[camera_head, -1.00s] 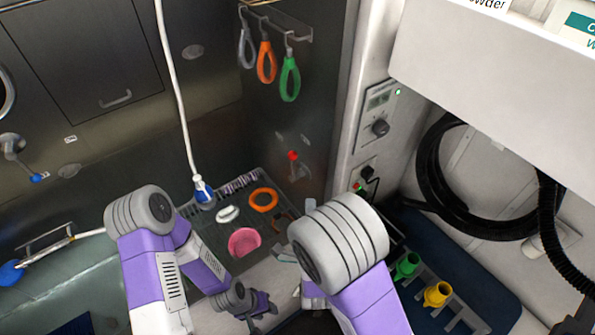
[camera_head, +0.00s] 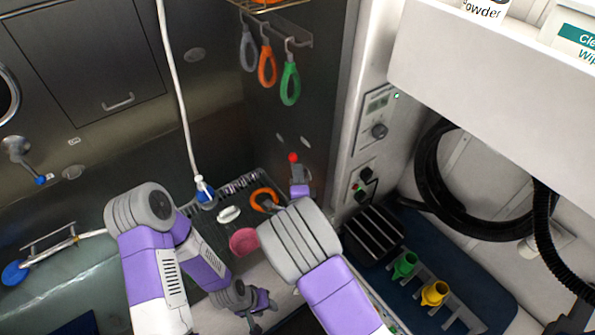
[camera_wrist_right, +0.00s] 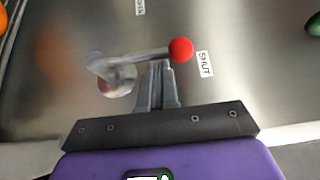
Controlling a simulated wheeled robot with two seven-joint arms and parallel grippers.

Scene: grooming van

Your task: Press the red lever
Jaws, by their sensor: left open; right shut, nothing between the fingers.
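The red lever's ball knob (camera_head: 293,157) shows on the metal wall panel in the head view. In the right wrist view, its metal arm runs from a round pivot at left to the red knob (camera_wrist_right: 181,50), beside a "SHUT" label (camera_wrist_right: 205,63). My right gripper (camera_head: 299,172) is shut and empty, just below the knob in the head view. In the wrist view its fingertips (camera_wrist_right: 156,66) overlap the lever arm's edge, left of the knob; I cannot tell whether they touch. My left gripper (camera_head: 256,318) is open, low and away from the lever.
A grid tray holds an orange ring (camera_head: 264,199), a pink bowl (camera_head: 243,241) and a blue-ended hose (camera_head: 204,193). Coloured loops (camera_head: 290,83) hang above the lever. A black ribbed box (camera_head: 373,236) and green and yellow nozzles (camera_head: 434,294) stand at right.

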